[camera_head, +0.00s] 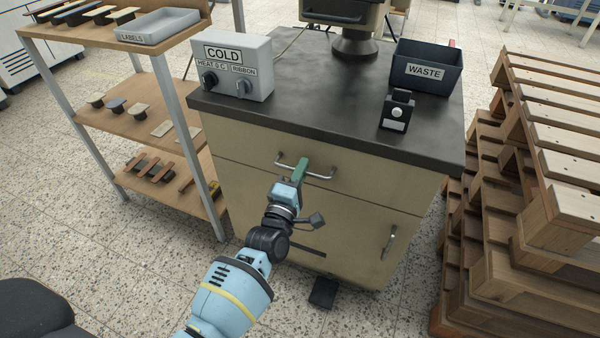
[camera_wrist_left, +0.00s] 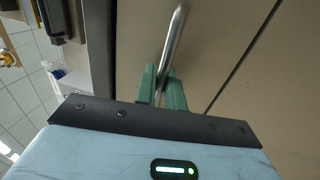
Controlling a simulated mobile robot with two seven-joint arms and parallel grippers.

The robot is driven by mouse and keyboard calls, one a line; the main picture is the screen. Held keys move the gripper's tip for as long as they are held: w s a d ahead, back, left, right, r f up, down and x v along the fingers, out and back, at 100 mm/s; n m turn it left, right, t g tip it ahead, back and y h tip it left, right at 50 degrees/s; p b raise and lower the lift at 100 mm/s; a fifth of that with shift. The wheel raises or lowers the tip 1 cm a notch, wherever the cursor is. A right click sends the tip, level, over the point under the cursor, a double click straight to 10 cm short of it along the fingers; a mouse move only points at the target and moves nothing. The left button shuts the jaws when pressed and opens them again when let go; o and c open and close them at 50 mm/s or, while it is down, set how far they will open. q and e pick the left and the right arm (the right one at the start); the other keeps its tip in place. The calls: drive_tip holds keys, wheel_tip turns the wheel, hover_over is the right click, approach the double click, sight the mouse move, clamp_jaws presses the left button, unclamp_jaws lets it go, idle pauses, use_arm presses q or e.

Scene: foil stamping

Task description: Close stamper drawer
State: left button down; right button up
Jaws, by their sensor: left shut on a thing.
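The stamper drawer is the wide beige front (camera_head: 242,160) under the dark top of the cabinet. It looks flush or nearly flush with the cabinet; any small gap is hard to judge. Its metal bar handle (camera_head: 322,177) runs across the upper middle of the front. My left gripper (camera_head: 302,167) has its green fingers shut on this handle. In the left wrist view, the handle (camera_wrist_left: 175,38) passes between the green fingers (camera_wrist_left: 162,88), close before the drawer front (camera_wrist_left: 222,40). My right gripper is in neither view.
A control box marked COLD (camera_head: 238,68), a WASTE bin (camera_head: 428,68) and a small black device with a light button (camera_head: 397,110) stand on the cabinet top (camera_head: 320,105). A shelf rack (camera_head: 135,125) is at left, stacked pallets (camera_head: 545,200) at right. A lower door with a handle (camera_head: 390,240) is below.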

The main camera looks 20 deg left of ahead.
use_arm(q)
drive_tip(key=c, duration=1.8)
unclamp_jaws()
drive_tip(key=shift+w+r, duration=0.15)
drive_tip(key=shift+o, duration=0.8)
drive_tip(key=shift+w, duration=0.1)
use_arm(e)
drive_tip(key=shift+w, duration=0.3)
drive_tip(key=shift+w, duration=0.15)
use_arm(q)
drive_tip(key=s+f+p, duration=0.1)
drive_tip(key=s, duration=0.6)
drive_tip(key=shift+s+a+f, duration=0.15)
drive_tip(key=shift+s+f, duration=0.2)
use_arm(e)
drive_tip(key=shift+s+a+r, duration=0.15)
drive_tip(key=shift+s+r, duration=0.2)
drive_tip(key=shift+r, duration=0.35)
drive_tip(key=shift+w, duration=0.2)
